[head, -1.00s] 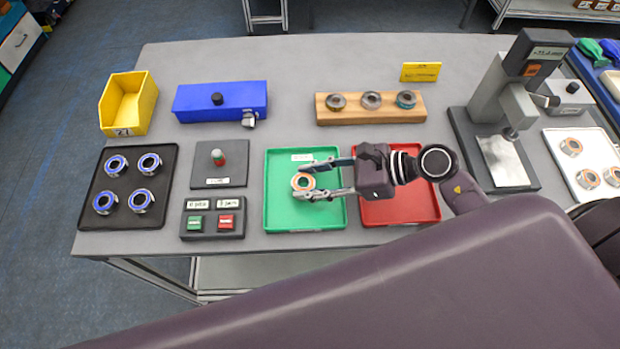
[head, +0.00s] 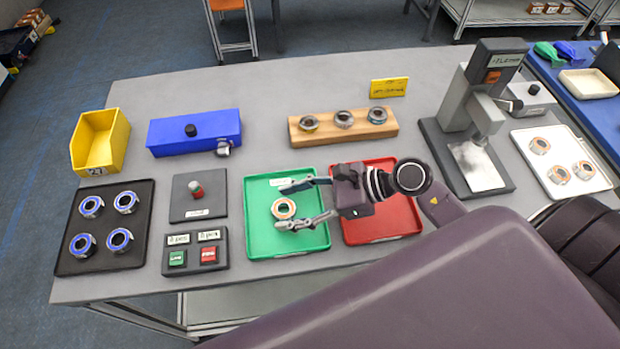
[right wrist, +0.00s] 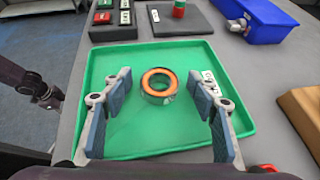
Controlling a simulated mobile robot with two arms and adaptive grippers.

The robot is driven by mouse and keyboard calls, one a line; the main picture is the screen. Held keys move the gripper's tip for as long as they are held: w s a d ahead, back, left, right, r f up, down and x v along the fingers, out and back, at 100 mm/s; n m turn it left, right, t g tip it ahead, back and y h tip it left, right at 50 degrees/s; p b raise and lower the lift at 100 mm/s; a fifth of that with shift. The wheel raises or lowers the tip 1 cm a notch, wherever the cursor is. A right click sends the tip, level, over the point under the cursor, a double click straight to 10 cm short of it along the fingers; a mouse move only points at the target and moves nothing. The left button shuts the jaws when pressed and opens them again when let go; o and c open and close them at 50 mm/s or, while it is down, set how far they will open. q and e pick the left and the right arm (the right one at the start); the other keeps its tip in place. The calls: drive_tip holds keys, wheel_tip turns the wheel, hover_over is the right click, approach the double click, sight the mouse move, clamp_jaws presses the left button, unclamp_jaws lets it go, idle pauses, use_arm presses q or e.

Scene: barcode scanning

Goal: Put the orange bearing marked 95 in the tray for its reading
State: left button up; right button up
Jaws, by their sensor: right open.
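The orange-ringed bearing (head: 283,208) lies flat in the green tray (head: 262,245). Its marking is not readable. In the right wrist view the bearing (right wrist: 159,86) shows an orange ring around a dark hole, with bare tray around it. My right gripper (head: 281,206) is open, low over the green tray, with one finger on each side of the bearing. In the right wrist view both fingers of the right gripper (right wrist: 160,105) stand clear of it. Part of my left gripper (right wrist: 45,95) shows at the left edge of the right wrist view; its jaws are unclear.
The red tray (head: 408,222) sits right of the green one, under my right gripper's wrist. A button box (head: 195,250) and a black tray (head: 68,262) with several blue-ringed bearings are left. A wooden block (head: 300,137) holds three bearings behind. A press (head: 480,120) stands right.

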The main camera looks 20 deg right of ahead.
drive_tip(key=b+v, duration=0.2)
drive_tip(key=v, duration=0.8)
drive_tip(key=shift+s+d+b, duration=0.1)
drive_tip(key=shift+d+b, duration=0.1)
drive_tip(key=shift+b, duration=0.15)
drive_tip(key=shift+v, duration=0.8)
drive_tip(key=shift+r, duration=0.1)
